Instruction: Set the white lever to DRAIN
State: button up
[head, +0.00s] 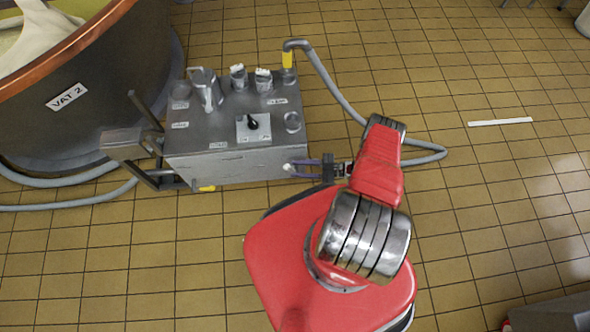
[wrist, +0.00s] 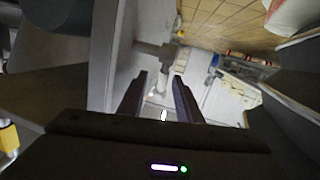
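The grey metal control box (head: 225,167) stands on the tiled floor beside the vat. A small pale tip (head: 287,168) shows at the lower right of its front face. It may be the white lever, but it is too small to be sure. My gripper (head: 294,168) is at that corner, with its two fingers around or just beside the tip. In the wrist view, my gripper (wrist: 160,76) has its fingers apart. A small white piece (wrist: 163,115) shows between them, and a grey stub (wrist: 155,50) lies beyond. No DRAIN label is readable.
Vat 2 (head: 85,105), copper-rimmed, stands at the left. On the box top are a metal jug-like part (head: 206,90) and a black knob (head: 252,124). A grey hose (head: 335,85) loops right of the box. A white strip (head: 500,122) lies on open floor.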

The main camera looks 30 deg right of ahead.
jog(key=v, duration=1.3)
jog(key=shift+s+d, duration=0.2)
jog(key=shift+d, duration=0.15)
jog(key=shift+c, duration=0.3)
